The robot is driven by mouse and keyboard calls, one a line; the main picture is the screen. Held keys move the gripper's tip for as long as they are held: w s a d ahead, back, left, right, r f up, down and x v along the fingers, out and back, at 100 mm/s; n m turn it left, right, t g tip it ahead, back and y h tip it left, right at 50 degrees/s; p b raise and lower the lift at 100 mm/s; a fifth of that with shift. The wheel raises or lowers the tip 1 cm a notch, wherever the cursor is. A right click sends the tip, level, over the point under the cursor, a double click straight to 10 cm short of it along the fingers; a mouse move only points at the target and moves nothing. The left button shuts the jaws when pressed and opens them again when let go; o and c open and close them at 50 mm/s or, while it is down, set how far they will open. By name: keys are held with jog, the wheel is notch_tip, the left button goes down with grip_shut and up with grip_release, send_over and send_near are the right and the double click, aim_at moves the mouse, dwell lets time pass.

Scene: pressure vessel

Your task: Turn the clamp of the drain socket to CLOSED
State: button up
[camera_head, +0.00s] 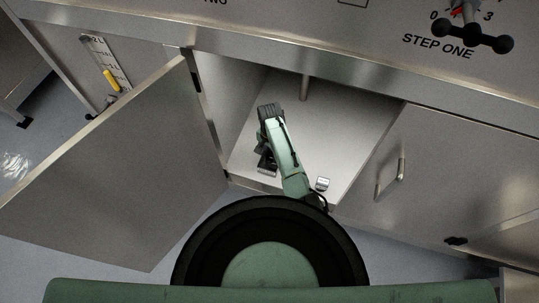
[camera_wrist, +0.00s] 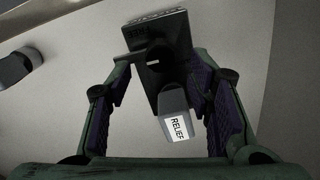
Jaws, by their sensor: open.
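In the wrist view my gripper (camera_wrist: 161,68) is open, its purple-padded fingers on either side of a dark plate-like fitting (camera_wrist: 165,75). The fitting bears a grey block (camera_wrist: 176,112) labelled RELIEF, which lies between the fingers with gaps showing on both sides. I see no DRAIN or CLOSED marking. In the head view my arm reaches into the open cabinet and partly hides the fittings.
The open cabinet door (camera_head: 130,165) stands at the left. A small grey piece (camera_head: 322,184) sits near the front edge of the cabinet floor (camera_head: 352,150). A closed door with a handle (camera_head: 391,178) is on the right. The counter (camera_head: 330,60) overhangs above.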

aim_at(270, 157)
jog(key=shift+f, duration=1.65)
grip_shut()
